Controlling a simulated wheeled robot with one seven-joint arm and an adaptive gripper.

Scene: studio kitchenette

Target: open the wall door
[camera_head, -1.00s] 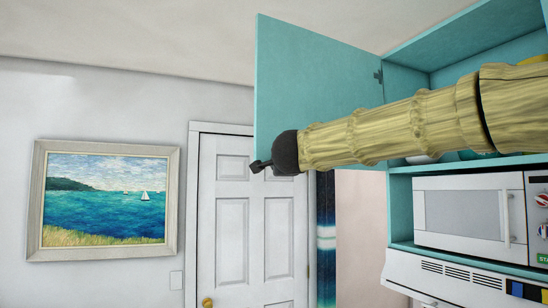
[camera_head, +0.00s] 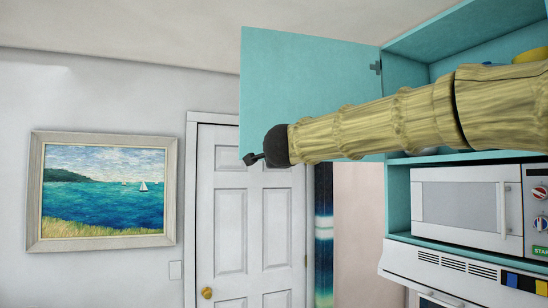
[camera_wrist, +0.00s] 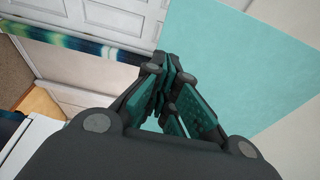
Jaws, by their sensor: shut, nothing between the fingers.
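The teal wall door (camera_head: 310,90) of the upper cabinet stands swung well open on its hinge at the cabinet's left side. My arm crosses in front of it, hiding its lower part. I cannot tell whether the fingers touch the door.
The open cabinet (camera_head: 460,45) holds dishes, partly hidden by my arm. A white microwave (camera_head: 460,205) sits below it. A white room door (camera_head: 230,230) and a framed seascape (camera_head: 105,190) are on the wall at left.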

